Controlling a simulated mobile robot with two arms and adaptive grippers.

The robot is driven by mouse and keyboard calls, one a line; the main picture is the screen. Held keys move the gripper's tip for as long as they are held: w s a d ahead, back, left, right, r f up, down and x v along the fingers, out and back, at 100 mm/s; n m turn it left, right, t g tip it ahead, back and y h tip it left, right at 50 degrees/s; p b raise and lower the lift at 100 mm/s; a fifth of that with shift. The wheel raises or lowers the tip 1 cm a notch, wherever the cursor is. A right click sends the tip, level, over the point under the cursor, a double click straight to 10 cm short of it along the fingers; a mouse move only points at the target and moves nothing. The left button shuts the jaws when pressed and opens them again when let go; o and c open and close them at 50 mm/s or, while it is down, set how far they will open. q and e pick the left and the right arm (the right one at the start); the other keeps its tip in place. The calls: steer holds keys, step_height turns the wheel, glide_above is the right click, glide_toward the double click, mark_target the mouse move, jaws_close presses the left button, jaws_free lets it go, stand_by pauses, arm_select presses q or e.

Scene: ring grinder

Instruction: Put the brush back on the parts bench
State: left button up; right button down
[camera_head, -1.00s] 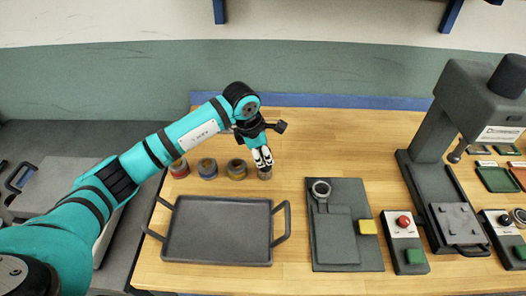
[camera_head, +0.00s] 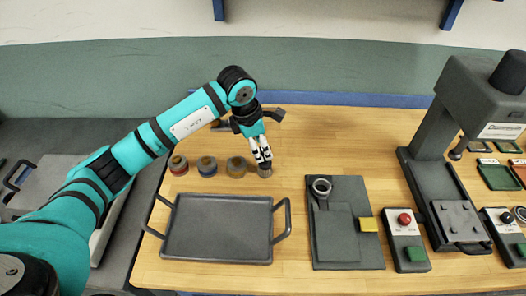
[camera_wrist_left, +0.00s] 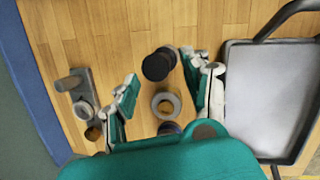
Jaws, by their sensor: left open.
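No part in view is clearly a brush. A short dark upright cylinder (camera_wrist_left: 158,66), which may be the brush, stands at the right end of a row on the wooden bench (camera_head: 325,125). In the head view its grey lower part (camera_head: 265,172) shows below my left gripper (camera_head: 261,158). The left wrist view shows this gripper (camera_wrist_left: 160,82) open, its fingers apart on either side of the cylinder. I cannot tell whether they touch it. My right gripper is not in view.
Red (camera_head: 178,166), blue (camera_head: 207,167) and yellow (camera_head: 236,167) banded pots stand left of the cylinder. A grey tray (camera_head: 218,256) lies in front. A grey board (camera_head: 375,240) with a ring, control boxes and a press (camera_head: 425,180) stand right. Bench behind the board is clear.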

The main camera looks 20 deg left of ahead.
arm_select(q)
steer(key=b+v, duration=0.1)
steer(key=v, duration=0.8)
steer(key=shift+b, duration=0.3)
